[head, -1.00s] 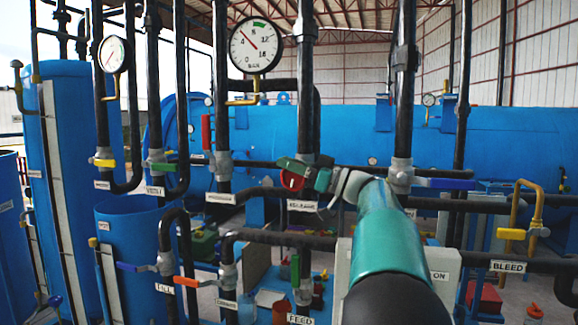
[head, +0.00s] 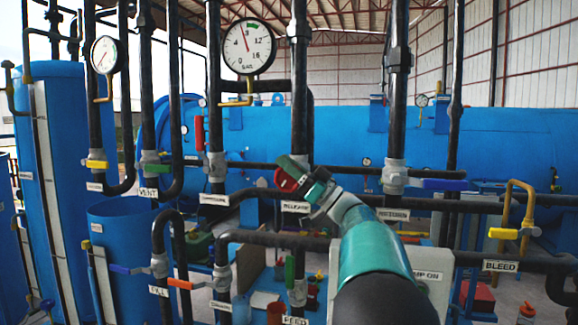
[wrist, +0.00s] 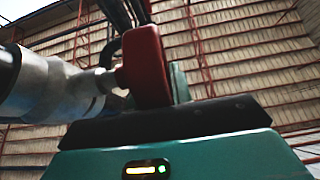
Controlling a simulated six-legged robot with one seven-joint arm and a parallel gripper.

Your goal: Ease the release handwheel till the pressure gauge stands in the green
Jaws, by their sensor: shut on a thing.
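The red release handwheel (head: 287,179) sits on the pipe above the RELEASE label (head: 295,207), and it also shows as a red rim in the wrist view (wrist: 147,65). My gripper (head: 304,182) is shut on the handwheel, reaching it from the lower right. The round white pressure gauge (head: 248,47) stands at upper centre. Its red needle points up and slightly left, past the 4 and just left of the green band at the top.
Black vertical pipes (head: 299,110) stand close on both sides of my arm. A blue valve lever (head: 444,184) is to the right, above the RETURN label (head: 393,214). A yellow BLEED lever (head: 503,233) is farther right. The blue autoclave vessel (head: 510,150) lies behind.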

